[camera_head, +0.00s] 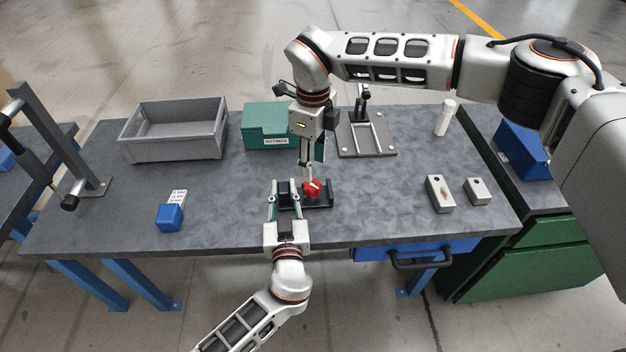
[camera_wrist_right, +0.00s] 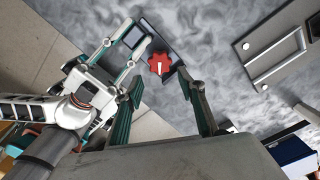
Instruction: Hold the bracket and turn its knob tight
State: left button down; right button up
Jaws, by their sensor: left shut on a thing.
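The dark bracket (camera_head: 322,206) lies near the front middle of the table. Its red lobed knob (camera_head: 312,187) stands on top; the knob also shows in the right wrist view (camera_wrist_right: 160,64) with a white bar mark. My left gripper (camera_head: 285,187) reaches in from the front and is shut on the left end of the bracket; its jaws hide that end. My right gripper (camera_head: 312,172) points down from above, over the knob. In the right wrist view its fingers (camera_wrist_right: 160,88) are apart, with the knob seen between and just beyond their tips.
A grey bin (camera_head: 175,130) and a green box (camera_head: 266,125) stand at the back. A fixture plate (camera_head: 368,138) and white cylinder (camera_head: 445,117) are at the back right. Two metal blocks (camera_head: 440,193) lie on the right, a blue block (camera_head: 169,216) on the left.

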aim_at(313, 185)
notch_tip(313, 185, down, 7)
jog(key=shift+r, duration=0.1)
dwell(0.3)
jog(key=c, duration=0.8)
